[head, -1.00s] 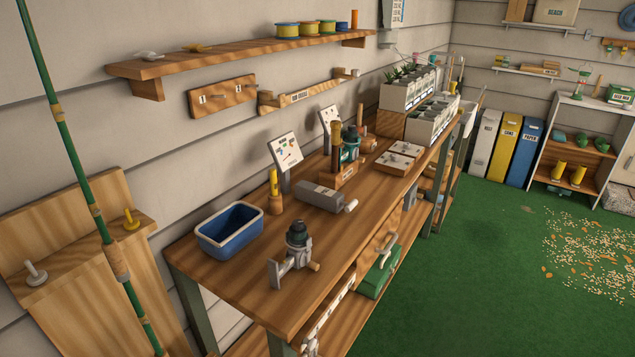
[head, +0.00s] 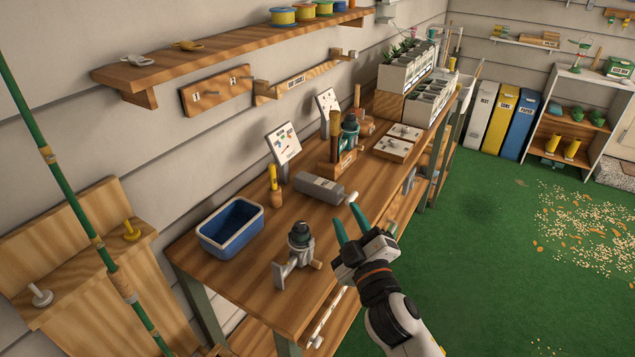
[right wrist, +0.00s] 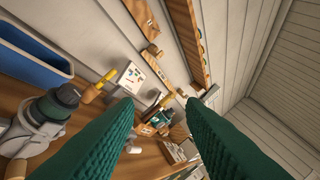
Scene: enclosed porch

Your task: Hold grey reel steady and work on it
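The grey reel (head: 298,255) stands near the front end of the wooden workbench (head: 245,285), with a dark spool on top and a tan knob at its right. In the right wrist view the reel (right wrist: 30,130) is at the left edge, partly cut off. My right gripper (head: 347,212) comes in from the lower right and is open, its two green fingers apart with nothing between them. In the head view it is right of the reel and clear of it. My left gripper is not in view.
A blue bin (head: 231,228) is left of the reel. Behind are a yellow-handled tool (head: 273,182) in a holder, a grey box (head: 321,190) with a side handle, a small sign (head: 284,144) and a dark green reel (head: 350,132) on a wooden stand. Green floor (head: 475,290) is open at the right.

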